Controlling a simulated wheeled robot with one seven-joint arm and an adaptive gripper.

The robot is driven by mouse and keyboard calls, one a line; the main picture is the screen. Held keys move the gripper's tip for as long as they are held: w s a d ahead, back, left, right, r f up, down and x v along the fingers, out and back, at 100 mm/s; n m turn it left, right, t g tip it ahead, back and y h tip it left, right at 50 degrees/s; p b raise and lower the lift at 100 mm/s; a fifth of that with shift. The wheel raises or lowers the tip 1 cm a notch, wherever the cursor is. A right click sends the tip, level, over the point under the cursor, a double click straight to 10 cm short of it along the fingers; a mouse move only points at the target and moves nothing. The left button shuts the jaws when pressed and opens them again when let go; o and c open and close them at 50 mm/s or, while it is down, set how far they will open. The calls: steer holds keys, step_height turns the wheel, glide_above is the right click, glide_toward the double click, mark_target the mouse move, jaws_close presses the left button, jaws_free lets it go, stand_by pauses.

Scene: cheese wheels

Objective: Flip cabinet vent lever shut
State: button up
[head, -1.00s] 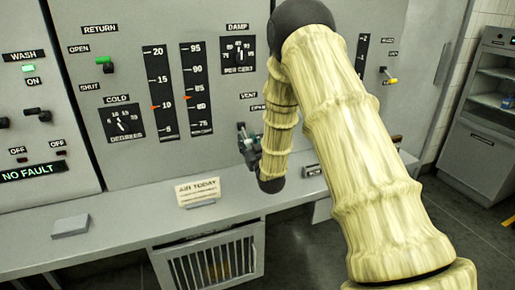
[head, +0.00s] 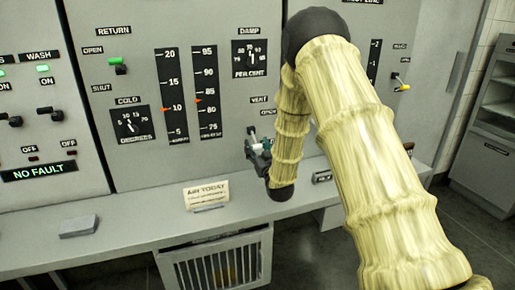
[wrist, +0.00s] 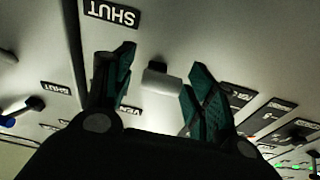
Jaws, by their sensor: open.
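The vent lever, with a pale grey-white handle (wrist: 162,77), sticks out from the cabinet panel in the upside-down wrist view. My gripper (wrist: 150,85) is open, with one dark green finger on each side of the handle and visible gaps between. The SHUT label (wrist: 110,13) is at the top of that view, and part of the VENT label (wrist: 129,108) shows behind a finger. In the head view, my gripper (head: 258,150) is close to the panel below the VENT label (head: 259,99).
The RETURN lever with a green knob (head: 118,66) is at upper left. A ledge (head: 130,229) runs below the panel, with an AIR TODAY card (head: 206,194) and a grey block (head: 78,226). A dark knob (wrist: 300,130) shows in the wrist view.

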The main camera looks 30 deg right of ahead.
steer(key=v, duration=1.2)
steer(key=shift+f, duration=0.2)
